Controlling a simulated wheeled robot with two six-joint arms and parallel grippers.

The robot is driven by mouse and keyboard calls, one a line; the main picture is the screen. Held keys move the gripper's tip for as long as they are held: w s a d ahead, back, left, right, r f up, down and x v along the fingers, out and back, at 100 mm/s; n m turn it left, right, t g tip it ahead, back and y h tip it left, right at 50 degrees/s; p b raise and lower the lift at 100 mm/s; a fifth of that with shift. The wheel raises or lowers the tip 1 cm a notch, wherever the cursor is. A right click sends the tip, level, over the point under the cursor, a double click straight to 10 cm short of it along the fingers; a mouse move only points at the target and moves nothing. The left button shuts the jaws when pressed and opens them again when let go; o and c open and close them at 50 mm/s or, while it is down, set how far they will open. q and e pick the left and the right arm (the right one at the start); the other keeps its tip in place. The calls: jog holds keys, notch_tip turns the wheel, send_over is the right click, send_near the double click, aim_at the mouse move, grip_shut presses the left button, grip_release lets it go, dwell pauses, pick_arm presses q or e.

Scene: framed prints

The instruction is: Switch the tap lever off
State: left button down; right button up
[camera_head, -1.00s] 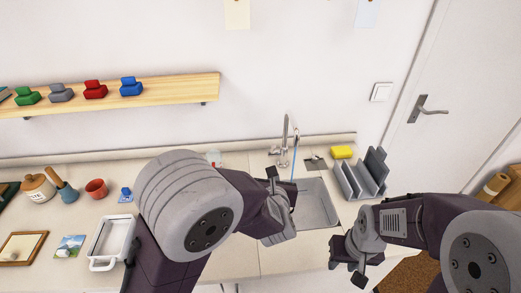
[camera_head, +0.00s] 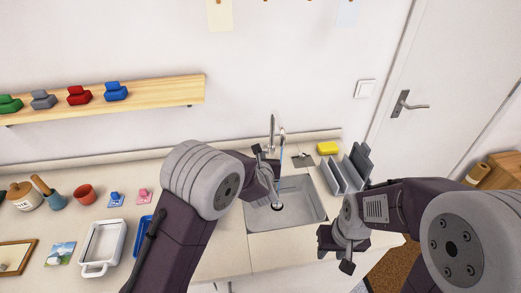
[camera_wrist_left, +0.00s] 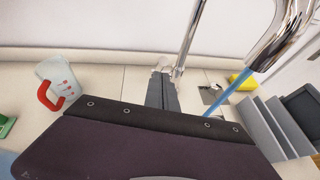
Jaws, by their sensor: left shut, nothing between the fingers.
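The chrome tap (camera_head: 272,128) stands behind the sink (camera_head: 300,208), and a thin blue stream of water (camera_head: 281,157) runs from its spout. In the left wrist view, the tap spout (camera_wrist_left: 285,38) curves at upper right with the stream (camera_wrist_left: 232,97) below it. My left gripper (camera_head: 265,151) is at the tap's base, in front of it. Its fingers (camera_wrist_left: 163,90) are together and empty, close to the tap's upright. The lever is hidden or cannot be told apart there; contact is unclear. My right gripper (camera_head: 336,254) is open and empty at the counter's front edge.
A grey rack (camera_head: 338,178) and yellow sponge (camera_head: 328,148) stand right of the sink. A wall shelf (camera_head: 160,92) hangs at upper left.

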pick_arm(q)
jog(key=shift+w+r, duration=0.2)
jog(key=shift+w, duration=0.4)
jog(key=shift+w+a+r+g+h+p, duration=0.2)
jog(key=shift+w+r+g+p, duration=0.75)
jog(key=shift+p, duration=1.9)
jog(key=shift+w+a+r+g+h+p, duration=0.1)
jog(key=shift+w+a+r+g+p, duration=0.25)
jog(key=shift+w+p, duration=1.75)
jog(key=shift+w+a+r+g+h+p, duration=0.1)
jog(key=shift+w+r+g+p, duration=0.45)
jog(key=shift+p, duration=3.1)
jog(key=shift+s+r+g, duration=0.15)
jog(key=shift+s+g, duration=0.05)
jog(key=shift+g, duration=0.05)
jog(key=shift+a, duration=0.1)
